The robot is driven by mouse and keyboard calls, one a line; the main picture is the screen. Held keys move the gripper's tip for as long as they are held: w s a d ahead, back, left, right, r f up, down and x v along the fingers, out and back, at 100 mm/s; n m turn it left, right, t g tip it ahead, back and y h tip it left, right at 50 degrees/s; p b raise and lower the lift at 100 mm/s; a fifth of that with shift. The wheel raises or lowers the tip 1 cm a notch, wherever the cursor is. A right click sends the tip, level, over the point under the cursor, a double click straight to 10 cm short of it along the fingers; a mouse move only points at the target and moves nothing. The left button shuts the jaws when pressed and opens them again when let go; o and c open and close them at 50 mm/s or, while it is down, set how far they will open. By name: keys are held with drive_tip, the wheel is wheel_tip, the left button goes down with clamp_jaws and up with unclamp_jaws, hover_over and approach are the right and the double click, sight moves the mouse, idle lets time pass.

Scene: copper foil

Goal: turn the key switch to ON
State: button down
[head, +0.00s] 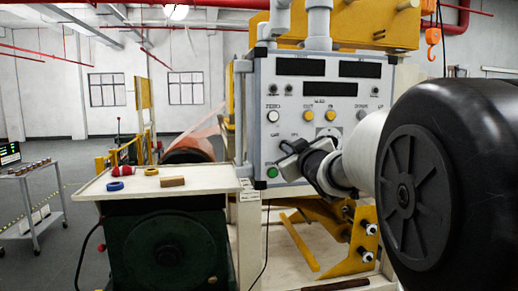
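The grey control panel (347,93) stands upright in the head view, with dark displays, several knobs and buttons. My gripper (287,158) is at the panel's lower left part, its fingers in front of the panel face. Whether the fingers touch anything there is not clear. I cannot make out the key switch or its position; the gripper and my arm cover much of the lower panel. I cannot tell whether the gripper is open or shut. A green button (272,172) shows just left of and below the gripper, and a white button (272,116) above it.
A bench top (195,180) left of the panel holds a red item (123,171), a blue ring (115,186), a yellow ring (151,171) and a brown block (172,181). A grey cart (42,196) stands far left. My arm blocks the right side.

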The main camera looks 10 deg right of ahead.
drive_tip(key=m+p, duration=0.3)
drive_tip(key=m, duration=0.8)
drive_tip(key=shift+d+p, duration=0.15)
drive_tip(key=shift+p, duration=0.15)
drive_tip(key=shift+m, duration=0.3)
drive_tip(key=c, duration=2)
unclamp_jaws()
drive_tip(key=s+b, duration=0.1)
drive_tip(key=s, duration=1.6)
drive_tip(key=shift+s+b, duration=0.25)
drive_tip(key=shift+b, duration=0.1)
